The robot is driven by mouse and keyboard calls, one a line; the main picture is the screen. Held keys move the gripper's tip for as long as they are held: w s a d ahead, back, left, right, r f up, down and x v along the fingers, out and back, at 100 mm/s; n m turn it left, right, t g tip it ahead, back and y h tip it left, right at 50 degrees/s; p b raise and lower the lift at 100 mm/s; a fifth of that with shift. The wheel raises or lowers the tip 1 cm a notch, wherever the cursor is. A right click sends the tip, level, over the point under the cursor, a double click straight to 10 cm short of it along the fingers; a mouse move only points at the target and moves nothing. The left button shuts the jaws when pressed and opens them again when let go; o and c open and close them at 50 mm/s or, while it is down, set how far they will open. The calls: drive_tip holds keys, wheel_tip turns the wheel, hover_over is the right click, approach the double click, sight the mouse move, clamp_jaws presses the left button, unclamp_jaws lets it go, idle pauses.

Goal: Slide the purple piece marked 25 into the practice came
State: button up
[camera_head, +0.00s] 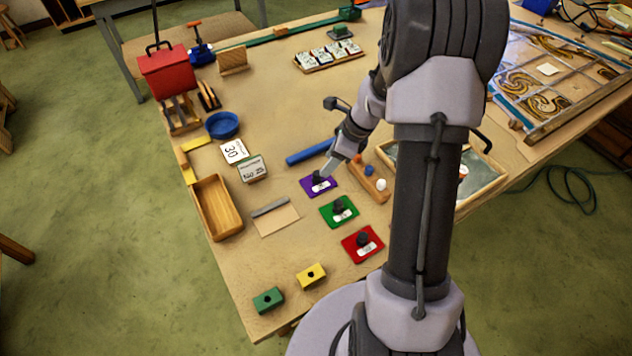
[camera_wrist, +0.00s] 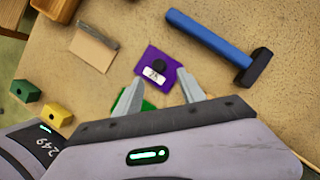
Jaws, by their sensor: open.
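The purple piece (camera_head: 331,183) lies flat on the table, with a dark knob and a white label. It also shows in the wrist view (camera_wrist: 150,57), where the label seems to read 25. What looks like the practice came, a grey strip (camera_head: 269,206) on a pale board (camera_head: 278,222), lies left of it; the strip also shows in the wrist view (camera_wrist: 98,34). My gripper (camera_head: 322,174) is open, its fingers close to the purple piece's knob. In the wrist view my fingertips (camera_wrist: 160,80) are spread with nothing held between them; I cannot tell their exact height.
A green piece (camera_head: 327,213) and a red piece (camera_head: 351,248) lie in front of the purple one. A blue-handled tool (camera_head: 308,153) lies behind. A wooden tray (camera_head: 232,223), yellow block (camera_head: 311,271) and green block (camera_head: 268,298) stand left and front.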

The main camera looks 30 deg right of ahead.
sight(318, 179)
drive_tip(key=b+x, duration=0.2)
drive_tip(key=x, duration=0.4)
drive_tip(key=shift+a, duration=0.15)
drive_tip(key=shift+r, duration=0.1)
clamp_jaws()
